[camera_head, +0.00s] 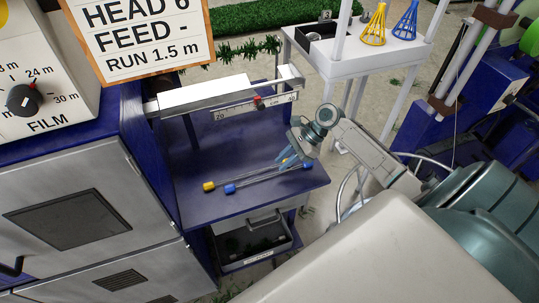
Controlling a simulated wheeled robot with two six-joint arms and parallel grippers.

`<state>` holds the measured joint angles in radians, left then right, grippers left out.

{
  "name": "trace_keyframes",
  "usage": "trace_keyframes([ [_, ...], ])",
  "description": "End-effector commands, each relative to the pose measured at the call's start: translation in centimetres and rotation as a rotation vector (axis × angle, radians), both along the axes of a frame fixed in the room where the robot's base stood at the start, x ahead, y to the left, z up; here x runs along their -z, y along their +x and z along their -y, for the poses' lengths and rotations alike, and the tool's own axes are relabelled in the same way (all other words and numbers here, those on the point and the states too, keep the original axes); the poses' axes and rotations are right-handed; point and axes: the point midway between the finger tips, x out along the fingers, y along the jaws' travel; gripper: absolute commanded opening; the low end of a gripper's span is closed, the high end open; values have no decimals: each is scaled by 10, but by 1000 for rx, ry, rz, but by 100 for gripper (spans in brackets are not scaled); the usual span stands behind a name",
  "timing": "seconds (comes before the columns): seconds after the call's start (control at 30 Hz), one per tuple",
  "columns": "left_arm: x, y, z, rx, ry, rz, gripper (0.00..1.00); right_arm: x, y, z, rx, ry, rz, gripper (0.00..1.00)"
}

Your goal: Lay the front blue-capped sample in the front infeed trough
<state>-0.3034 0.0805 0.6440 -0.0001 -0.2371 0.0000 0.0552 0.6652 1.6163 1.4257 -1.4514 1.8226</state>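The front blue-capped sample (257,181) is a thin rod lying on the dark blue shelf (215,209), with a blue cap at its left end and another blue end at its right. A second thin rod with a yellow cap (208,186) lies just behind it. My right gripper (285,162) comes in from the right, low over the right ends of the rods. Its fingers are small and overlap the rods, so I cannot tell whether they touch or hold one. My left gripper is out of view. I cannot clearly make out the front infeed trough.
A silver rail with a ruler scale (235,108) and red slider runs behind the shelf. An open drawer (255,244) with dark contents is below. A white stand (350,62) holds yellow and blue wire cones. A control cabinet (70,190) stands left.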

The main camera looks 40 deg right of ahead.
Motion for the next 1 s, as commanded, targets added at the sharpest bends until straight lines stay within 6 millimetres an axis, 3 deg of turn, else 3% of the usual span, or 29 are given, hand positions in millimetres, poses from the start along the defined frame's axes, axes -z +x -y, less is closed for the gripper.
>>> trace_keyframes([
  [0.33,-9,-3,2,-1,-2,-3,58,32,4,-31,1,2,0,19],
  [0.63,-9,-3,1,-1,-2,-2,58,36,5,-33,0,-1,0,19],
  [0.73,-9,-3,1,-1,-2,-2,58,36,5,-33,0,-1,0,0],
  [1.0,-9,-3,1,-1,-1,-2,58,35,5,-33,0,0,0,0],
])
